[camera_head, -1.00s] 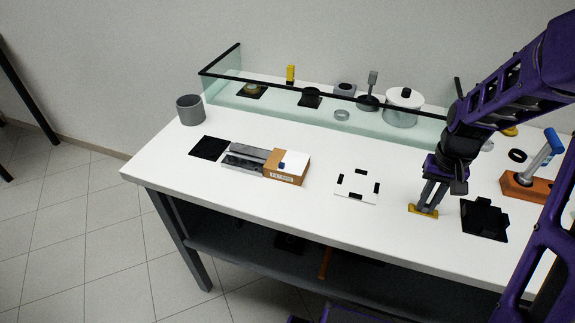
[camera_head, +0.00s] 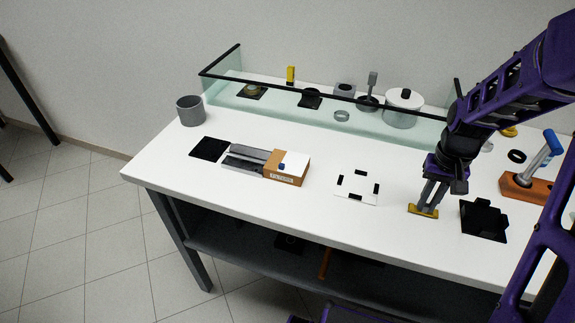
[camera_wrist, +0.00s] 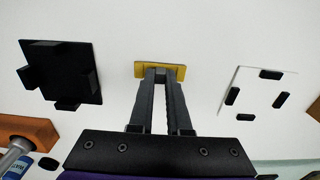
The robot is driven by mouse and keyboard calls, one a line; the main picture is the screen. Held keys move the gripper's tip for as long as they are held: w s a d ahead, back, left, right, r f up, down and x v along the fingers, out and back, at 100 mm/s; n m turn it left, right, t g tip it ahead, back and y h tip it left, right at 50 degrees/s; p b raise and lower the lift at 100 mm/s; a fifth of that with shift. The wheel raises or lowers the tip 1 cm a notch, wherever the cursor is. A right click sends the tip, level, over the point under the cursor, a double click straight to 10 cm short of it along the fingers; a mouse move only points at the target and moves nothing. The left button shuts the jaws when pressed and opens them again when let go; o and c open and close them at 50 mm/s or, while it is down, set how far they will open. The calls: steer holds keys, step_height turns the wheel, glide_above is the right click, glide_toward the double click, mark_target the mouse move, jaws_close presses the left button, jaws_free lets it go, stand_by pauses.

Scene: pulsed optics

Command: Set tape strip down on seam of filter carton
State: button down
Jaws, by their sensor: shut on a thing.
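The filter carton (camera_head: 287,179) is a brown box with a white patch and a small blue spot on top. It sits left of the middle of the table, against a grey tray. My gripper (camera_head: 428,207) points down near the table's front edge, well to the right of the carton. It is shut on a flat yellow piece, which I take to be the tape strip (camera_head: 418,212). The strip also shows at the fingertips in the wrist view (camera_wrist: 178,71). It is at or very near the table top; I cannot tell if it touches. The carton's seam cannot be made out.
A white plate with black blocks (camera_head: 358,189) lies between gripper and carton. A black fixture (camera_head: 483,220) stands just right of the gripper, an orange block with a blue-handled tool (camera_head: 525,188) beyond. A low glass screen (camera_head: 300,103) runs behind.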

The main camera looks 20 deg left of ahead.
steer(key=shift+r+p, duration=1.9)
steer(key=shift+r, duration=0.9)
